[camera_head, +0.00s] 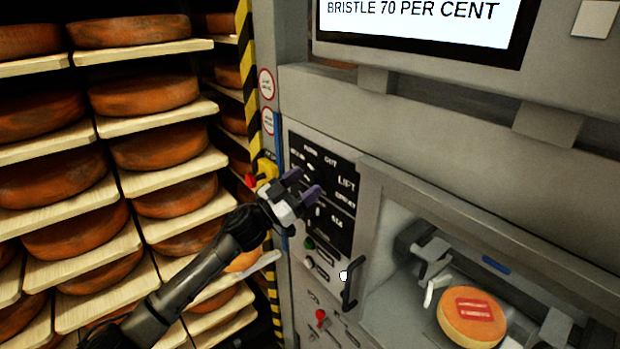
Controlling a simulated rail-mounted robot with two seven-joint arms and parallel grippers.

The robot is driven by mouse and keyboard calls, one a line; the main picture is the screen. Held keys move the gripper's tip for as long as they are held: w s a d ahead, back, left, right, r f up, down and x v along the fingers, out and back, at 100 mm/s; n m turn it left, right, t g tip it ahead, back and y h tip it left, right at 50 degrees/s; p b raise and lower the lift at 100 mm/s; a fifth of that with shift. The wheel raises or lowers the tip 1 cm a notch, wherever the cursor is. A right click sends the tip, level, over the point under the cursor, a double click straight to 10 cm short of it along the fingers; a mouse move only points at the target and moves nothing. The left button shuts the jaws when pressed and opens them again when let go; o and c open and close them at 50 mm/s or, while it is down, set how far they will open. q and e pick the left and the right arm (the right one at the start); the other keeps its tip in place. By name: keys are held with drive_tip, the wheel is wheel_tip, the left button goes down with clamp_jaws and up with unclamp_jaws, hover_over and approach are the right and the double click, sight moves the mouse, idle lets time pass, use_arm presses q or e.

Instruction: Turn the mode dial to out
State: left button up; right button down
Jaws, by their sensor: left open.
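The black control panel (335,213) is on the front of the grey machine, with white labels that include OUT and LIFT. The OUT label (330,161) is near the panel's top. My left gripper (305,183) is open, with purple fingertips, in front of the panel's upper left part, just below the OUT label. It covers part of the panel there, and I cannot make out the mode dial or its setting. Whether the fingers touch anything is unclear. My right gripper is not in view.
Racks of orange cheese wheels (145,93) on wooden boards fill the left. A cheese wheel with a red mark (471,317) sits in the machine's open bay at right. Below the panel are a black handle (353,284) and a red knob (320,317). A screen (420,25) hangs above.

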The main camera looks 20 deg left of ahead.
use_arm(q)
drive_tip(key=shift+x, duration=1)
drive_tip(key=c, duration=0.9)
